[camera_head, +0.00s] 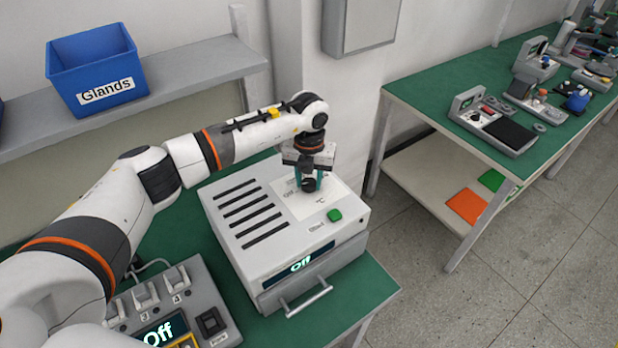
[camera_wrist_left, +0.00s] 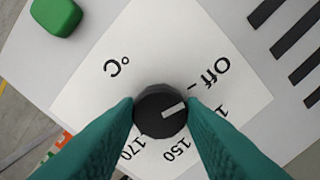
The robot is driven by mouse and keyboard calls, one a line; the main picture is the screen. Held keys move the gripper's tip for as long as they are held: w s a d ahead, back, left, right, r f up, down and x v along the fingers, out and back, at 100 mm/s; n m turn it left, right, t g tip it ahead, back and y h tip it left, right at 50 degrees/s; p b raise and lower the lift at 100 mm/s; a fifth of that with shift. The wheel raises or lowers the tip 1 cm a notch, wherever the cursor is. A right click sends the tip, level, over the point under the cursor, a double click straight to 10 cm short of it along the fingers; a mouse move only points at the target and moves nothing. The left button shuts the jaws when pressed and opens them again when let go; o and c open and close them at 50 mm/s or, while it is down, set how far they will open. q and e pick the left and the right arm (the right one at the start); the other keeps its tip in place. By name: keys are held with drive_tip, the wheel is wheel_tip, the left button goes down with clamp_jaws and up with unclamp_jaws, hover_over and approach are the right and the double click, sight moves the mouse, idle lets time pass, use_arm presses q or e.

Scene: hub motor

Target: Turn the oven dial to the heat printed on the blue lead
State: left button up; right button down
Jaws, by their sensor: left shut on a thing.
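The oven (camera_head: 240,220) is a light grey box on the green bench, and its front display (camera_head: 301,263) reads "Off". My left gripper (camera_head: 308,183) is over its top with fingers pointing down, shut on the black dial (camera_wrist_left: 160,111). In the left wrist view the dial sits between the teal fingers (camera_wrist_left: 161,118). Its white mark points right and slightly up, below the "Off" label. Labels 150 and 170 show below the dial; another starting with 1 is partly hidden by a finger. I cannot make out a blue lead. My right gripper is not in view.
A green button (camera_head: 334,215) is on the oven top near the dial. A grey switch box (camera_head: 190,300), its display reading "Off", stands to the left. A blue "Glands" bin (camera_head: 95,65) is on the shelf. Another green bench (camera_head: 440,85) with devices stands at right, across open floor.

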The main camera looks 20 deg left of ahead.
use_arm(q)
drive_tip(key=shift+f+m+b, duration=0.15)
drive_tip(key=shift+m+b, duration=0.55)
drive_tip(key=shift+b, duration=0.2)
drive_tip(key=m+b, duration=0.8)
drive_tip(key=m, duration=0.1)
drive_tip(key=shift+m+b, duration=0.3)
drive_tip(key=shift+b, duration=0.05)
drive_tip(key=m+b, duration=0.2)
drive_tip(key=m, duration=0.1)
drive_tip(key=shift+m, duration=0.4)
drive_tip(key=m+b, duration=0.1)
drive_tip(key=m, duration=0.2)
drive_tip(key=shift+r+m+b, duration=0.2)
drive_tip(key=shift+m+b, duration=0.1)
drive_tip(key=shift+b, duration=0.1)
drive_tip(key=m+b, duration=0.1)
drive_tip(key=m, duration=0.2)
drive_tip(key=shift+m, duration=0.3)
drive_tip(key=m, duration=0.3)
drive_tip(key=shift+m+b, duration=0.3)
drive_tip(key=shift+b, duration=0.1)
drive_tip(key=shift+w+r+m, duration=0.1)
drive_tip(key=shift+r+m, duration=0.05)
drive_tip(key=shift+m, duration=1.95)
